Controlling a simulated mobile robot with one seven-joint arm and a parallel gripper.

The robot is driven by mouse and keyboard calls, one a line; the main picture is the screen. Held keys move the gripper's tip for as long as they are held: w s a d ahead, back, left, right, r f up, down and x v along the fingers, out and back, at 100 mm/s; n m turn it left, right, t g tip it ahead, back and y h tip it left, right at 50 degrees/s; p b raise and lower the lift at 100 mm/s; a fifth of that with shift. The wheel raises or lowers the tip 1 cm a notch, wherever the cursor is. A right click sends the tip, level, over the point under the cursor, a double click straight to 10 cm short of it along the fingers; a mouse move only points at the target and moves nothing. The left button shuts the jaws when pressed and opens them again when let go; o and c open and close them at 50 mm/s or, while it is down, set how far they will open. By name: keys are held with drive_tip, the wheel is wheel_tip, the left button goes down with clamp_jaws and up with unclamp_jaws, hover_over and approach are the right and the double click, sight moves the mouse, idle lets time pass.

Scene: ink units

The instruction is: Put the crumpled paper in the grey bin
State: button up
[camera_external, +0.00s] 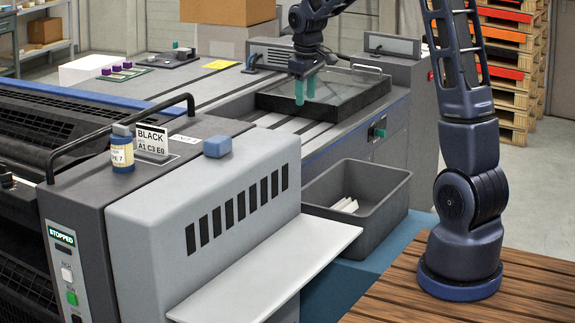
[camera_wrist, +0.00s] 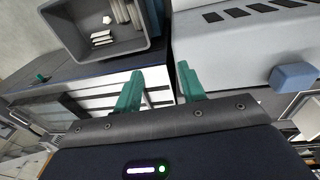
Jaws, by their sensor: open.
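The grey bin (camera_external: 395,195) stands below the machine's side, beside the white ledge. It holds several white paper pieces (camera_external: 344,205). In the wrist view the bin (camera_wrist: 78,38) is at the upper left, with flat white strips and a small white lump (camera_wrist: 107,20) inside; I cannot tell whether this lump is the crumpled paper. I make out no crumpled paper outside the bin. My gripper (camera_external: 305,90) points down near the dark tray on the machine, apart from the bin. Its teal fingers are open with nothing between them in the wrist view (camera_wrist: 160,82).
The dark shallow tray (camera_external: 345,95) lies on the machine bed near my gripper. A blue block (camera_external: 217,147), a blue bottle (camera_external: 122,153) and a BLACK label card (camera_external: 152,140) stand on the cover. The white ledge (camera_external: 270,270) juts out in front of the bin.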

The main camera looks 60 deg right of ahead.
drive_tip(key=s+a+r+t, duration=0.1)
drive_tip(key=s+a+r, duration=0.4)
drive_tip(key=s+a, duration=0.25)
drive_tip(key=s+a+r+t, duration=0.1)
drive_tip(key=s+a+r, duration=0.5)
drive_tip(key=a, duration=0.3)
drive_tip(key=s+a+t, duration=0.1)
drive_tip(key=s+a, duration=0.3)
drive_tip(key=s, duration=0.4)
drive_tip(key=s+a+y, duration=0.1)
drive_tip(key=s+a, duration=0.4)
drive_tip(key=s, duration=0.3)
drive_tip(key=shift+s+a+f+t, duration=0.15)
drive_tip(key=shift+s+f+t, duration=0.1)
drive_tip(key=shift+t, duration=0.15)
